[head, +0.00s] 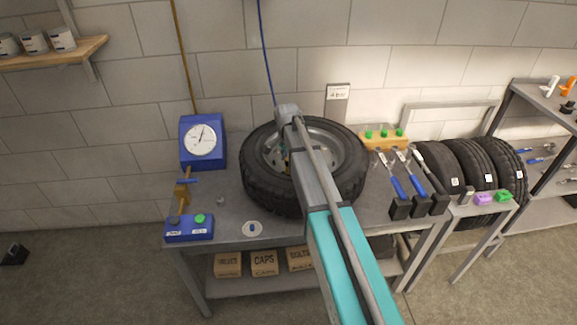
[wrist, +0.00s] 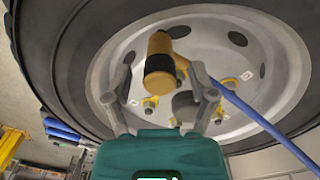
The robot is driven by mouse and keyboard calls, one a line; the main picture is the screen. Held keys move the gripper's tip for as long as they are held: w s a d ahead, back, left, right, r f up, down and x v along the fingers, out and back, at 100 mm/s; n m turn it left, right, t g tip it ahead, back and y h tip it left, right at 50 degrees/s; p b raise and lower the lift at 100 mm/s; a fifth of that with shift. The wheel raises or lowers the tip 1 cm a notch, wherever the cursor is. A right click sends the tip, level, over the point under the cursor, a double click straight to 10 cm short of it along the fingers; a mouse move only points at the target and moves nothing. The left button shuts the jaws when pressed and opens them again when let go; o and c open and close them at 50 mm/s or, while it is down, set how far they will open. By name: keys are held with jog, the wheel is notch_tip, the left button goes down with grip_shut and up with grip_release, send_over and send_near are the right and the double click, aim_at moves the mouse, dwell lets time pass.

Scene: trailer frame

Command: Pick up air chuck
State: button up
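A dark round part sits behind the right finger. In the head view my arm covers most of the chuck and gripper above the wheel (head: 262,185), which lies on the bench.
A blue gauge (head: 202,142) and a blue button box (head: 189,228) stand left on the bench (head: 290,232). Blue-handled tools (head: 396,186) stand in black holders at right. More tyres (head: 440,165) and a shelf are further right. A blue hose hangs behind the wheel.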

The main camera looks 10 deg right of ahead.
grip_shut()
jog(key=shift+r, duration=0.15)
jog(key=shift+r+p, duration=0.95)
jog(key=shift+p, duration=0.15)
jog(key=s+r+p, duration=1)
jog(key=s, duration=0.4)
jog(key=shift+r+p, duration=0.4)
